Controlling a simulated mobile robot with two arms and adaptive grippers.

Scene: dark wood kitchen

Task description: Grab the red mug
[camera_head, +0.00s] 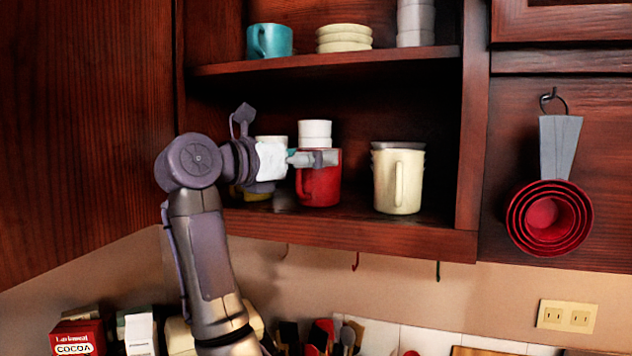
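The red mug (322,185) stands upright on the lower shelf of the open cabinet, with its handle towards the left. My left gripper (318,158) reaches in from the left, and a grey finger lies across the upper front of the mug. The other finger is not clear, so I cannot tell whether the gripper is open or shut, or whether it touches the mug. My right gripper is not in view.
White stacked cups (315,133) show behind the red mug, and cream mugs (399,181) stand to its right. The upper shelf (400,57) holds a teal mug (269,41) and cream bowls (344,38). Red measuring cups (549,218) hang at right.

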